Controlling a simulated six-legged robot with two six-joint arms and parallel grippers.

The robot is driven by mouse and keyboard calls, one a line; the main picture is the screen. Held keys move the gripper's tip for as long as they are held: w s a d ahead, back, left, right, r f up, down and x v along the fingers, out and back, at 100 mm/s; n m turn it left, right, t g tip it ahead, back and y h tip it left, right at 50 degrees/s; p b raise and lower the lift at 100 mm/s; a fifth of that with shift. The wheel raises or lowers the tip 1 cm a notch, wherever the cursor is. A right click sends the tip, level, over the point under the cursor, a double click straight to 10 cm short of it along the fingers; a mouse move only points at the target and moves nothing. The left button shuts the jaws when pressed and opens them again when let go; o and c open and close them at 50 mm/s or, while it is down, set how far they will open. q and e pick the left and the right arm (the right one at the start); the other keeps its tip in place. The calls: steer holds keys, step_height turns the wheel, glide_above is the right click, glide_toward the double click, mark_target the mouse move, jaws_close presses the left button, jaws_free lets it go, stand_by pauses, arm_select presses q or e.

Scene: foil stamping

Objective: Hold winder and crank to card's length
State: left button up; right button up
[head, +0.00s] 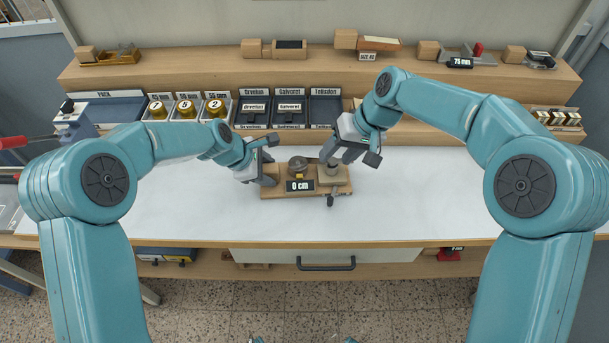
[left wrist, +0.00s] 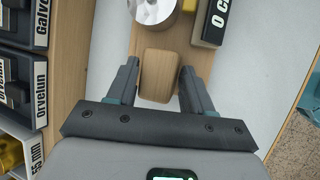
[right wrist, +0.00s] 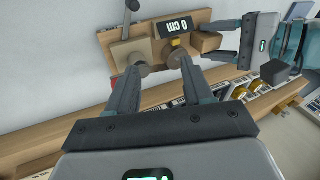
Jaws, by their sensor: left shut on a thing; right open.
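The winder's wooden base (head: 286,193) sits on the white worktop, with a metallic foil roll (head: 297,163) and a display (head: 300,185) reading "0 cm". My left gripper (head: 268,174) is shut on the wooden block (left wrist: 158,75) at the winder's left end. At the right end, a dark crank knob (head: 330,201) hangs at the front; it also shows in the right wrist view (right wrist: 132,6). My right gripper (right wrist: 155,82) is open above the winder's right rear, its fingertips near a grey round part (right wrist: 143,68). Whether they touch it is unclear. Nothing is held in it.
Behind the winder stand black trays (head: 290,112) labelled Orvelun, Galvoret and Telludon, and gold rolls (head: 187,107) in bins. A wooden shelf (head: 215,72) with blocks runs along the back. The worktop (head: 440,190) is clear on both sides.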

steer(key=w+d+r+n+h, duration=0.1)
steer(key=r, duration=0.1)
steer(key=w+d+r+n+h, duration=0.1)
steer(key=w+r, duration=0.1)
steer(key=w+d+r+n+h, duration=0.1)
steer(key=d+r+n, duration=0.1)
steer(key=shift+w+t+h, duration=0.2)
steer(key=shift+t+h, duration=0.1)
steer(key=shift+t, duration=0.1)
steer(key=shift+s+d+x, duration=0.15)
steer(key=shift+s+x, duration=0.1)
steer(key=shift+x, duration=1.2)
steer(key=shift+s+d+x, duration=0.15)
steer(key=shift+s+x, duration=0.1)
steer(key=shift+x, duration=1.15)
steer(key=shift+s+d+x, duration=0.15)
steer(key=shift+s+x, duration=0.1)
steer(key=shift+x, duration=1.2)
steer(key=shift+f, duration=0.15)
steer(key=c, duration=0.9)
